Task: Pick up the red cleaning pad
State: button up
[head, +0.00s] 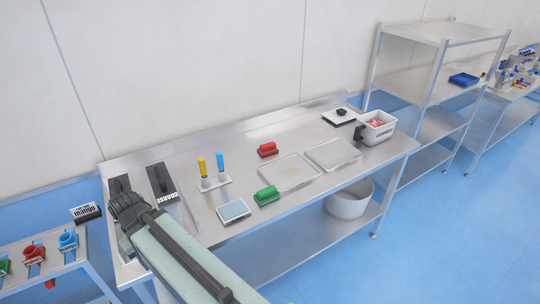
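The red cleaning pad (267,149) lies on the steel table (255,138) toward its back middle, with a dark top. A similar green pad (267,195) lies nearer the front edge. My arm reaches in from the bottom over the left part of the table. Its dark end, with my gripper (122,202), is at the table's left end, well to the left of the red pad and apart from it. The fingers cannot be made out, so whether they are open or shut does not show.
A yellow and a blue handled tool (220,165) stand in a holder left of the red pad. A white bin (375,127) stands at the right. A flat scale-like device (233,210) lies at the front.

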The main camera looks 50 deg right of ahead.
aim_at(270, 147)
jog(key=k, duration=0.9)
jog(key=u, duration=1.4)
jog(key=i, duration=1.25)
jog(key=z, duration=3.2)
jog(key=i, duration=1)
